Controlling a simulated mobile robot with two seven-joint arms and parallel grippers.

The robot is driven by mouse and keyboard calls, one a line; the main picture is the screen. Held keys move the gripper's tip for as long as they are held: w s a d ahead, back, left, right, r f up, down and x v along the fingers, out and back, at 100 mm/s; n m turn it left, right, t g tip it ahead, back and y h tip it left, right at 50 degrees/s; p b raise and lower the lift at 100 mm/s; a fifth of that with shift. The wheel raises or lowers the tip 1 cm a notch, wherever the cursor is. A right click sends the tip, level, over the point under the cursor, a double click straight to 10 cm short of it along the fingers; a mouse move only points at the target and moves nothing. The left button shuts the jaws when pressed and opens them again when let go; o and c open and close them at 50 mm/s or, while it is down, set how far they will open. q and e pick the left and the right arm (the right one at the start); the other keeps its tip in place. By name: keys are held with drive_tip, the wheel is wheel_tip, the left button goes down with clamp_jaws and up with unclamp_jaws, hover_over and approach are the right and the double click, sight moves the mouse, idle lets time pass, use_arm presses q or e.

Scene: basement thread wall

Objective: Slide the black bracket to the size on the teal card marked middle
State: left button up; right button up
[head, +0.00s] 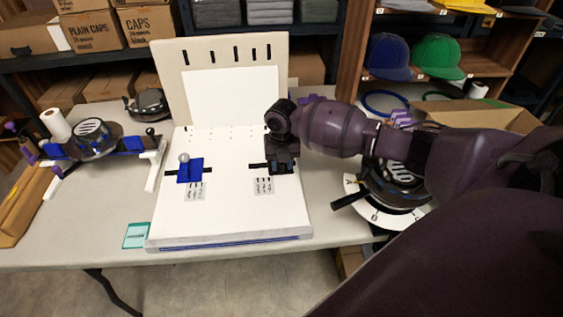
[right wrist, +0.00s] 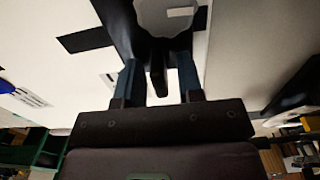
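The white sizing board (head: 227,210) lies on the table with two short black slots. A blue bracket (head: 190,168) with a grey ball knob stands at the left slot. The black bracket (head: 284,168) is at the right slot, mostly hidden under my right gripper (head: 281,156). In the right wrist view the two fingers of my right gripper (right wrist: 159,80) stand apart beside a dark upright part and a grey knob (right wrist: 170,16); whether they press on it cannot be told. The teal card (head: 136,235) lies at the board's front left corner, too small to read. My left gripper is not in view.
Printed scale labels (head: 264,186) sit below the slots. A tall slotted back panel (head: 222,48) rises behind the board. A stand with a dark cap (head: 92,138) is at left. A lettered dial (head: 385,213) with a cap stands at right, under my right arm.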

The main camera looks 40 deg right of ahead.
drive_tip(key=c, duration=0.5)
clamp_jaws()
drive_tip(key=shift+w+a, duration=0.2)
drive_tip(key=shift+a, duration=0.15)
drive_tip(key=shift+w+a, duration=0.25)
drive_tip(key=shift+a, duration=0.15)
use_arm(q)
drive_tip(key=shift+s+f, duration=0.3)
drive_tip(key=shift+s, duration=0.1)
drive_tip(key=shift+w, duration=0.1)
use_arm(e)
drive_tip(key=o, duration=0.6)
unclamp_jaws()
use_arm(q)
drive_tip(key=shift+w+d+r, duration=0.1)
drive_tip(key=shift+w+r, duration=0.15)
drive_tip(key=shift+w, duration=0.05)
use_arm(e)
drive_tip(key=shift+o, duration=0.2)
